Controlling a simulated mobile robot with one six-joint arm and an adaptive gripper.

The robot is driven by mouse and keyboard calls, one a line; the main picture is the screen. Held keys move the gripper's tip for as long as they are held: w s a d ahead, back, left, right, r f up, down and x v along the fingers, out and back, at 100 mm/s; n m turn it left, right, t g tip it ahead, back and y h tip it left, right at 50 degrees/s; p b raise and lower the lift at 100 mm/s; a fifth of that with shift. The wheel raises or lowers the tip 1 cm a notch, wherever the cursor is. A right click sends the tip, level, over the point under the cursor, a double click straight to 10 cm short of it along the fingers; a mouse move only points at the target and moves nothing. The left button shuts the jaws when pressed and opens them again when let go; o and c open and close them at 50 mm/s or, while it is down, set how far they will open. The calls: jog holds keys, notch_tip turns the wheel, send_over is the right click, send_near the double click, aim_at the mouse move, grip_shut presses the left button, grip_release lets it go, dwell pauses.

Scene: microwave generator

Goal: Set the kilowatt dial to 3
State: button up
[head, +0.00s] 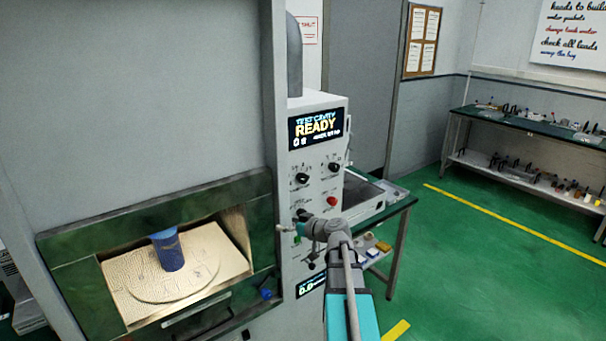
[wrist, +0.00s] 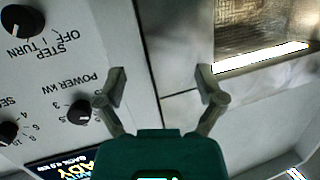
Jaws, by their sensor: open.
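The kilowatt dial (wrist: 79,113) is a black round knob on the white panel in the wrist view, beside the upside-down label POWER kW. A pale pointer mark shows on it, but I cannot read its setting. My gripper (wrist: 162,78) is open and empty, with its two fingers spread over the panel's edge, to the right of the dial. The left finger is close to the dial in the picture; contact cannot be told. In the head view, black dials (head: 302,178) sit below the READY screen (head: 317,127), and my gripper is low before the panel.
Another dial (wrist: 22,20) labelled STEP and a third dial (wrist: 8,132) are on the panel. A red button (head: 332,200) is also there. To the left is the open cavity with a blue cylinder (head: 168,250) on a round plate. A green-topped table (head: 400,203) stands at right.

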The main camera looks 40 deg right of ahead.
aim_at(305, 180)
jog(key=s+d+r+m+t+h+p, duration=0.1)
jog(key=s+d+r+h, duration=0.1)
jog(key=d, duration=0.4)
jog(key=s+d+r+t+h+p, duration=0.1)
jog(key=d+r+t+h, duration=0.1)
jog(key=d+r, duration=0.3)
jog(key=shift+s+d+r+m, duration=0.25)
jog(key=shift+s+d+m, duration=0.15)
jog(key=shift+d, duration=0.85)
jog(key=shift+w, duration=0.1)
jog(key=w, duration=1.3)
jog(key=shift+w, duration=0.4)
jog(key=c, duration=1.2)
jog(key=shift+o, duration=0.2)
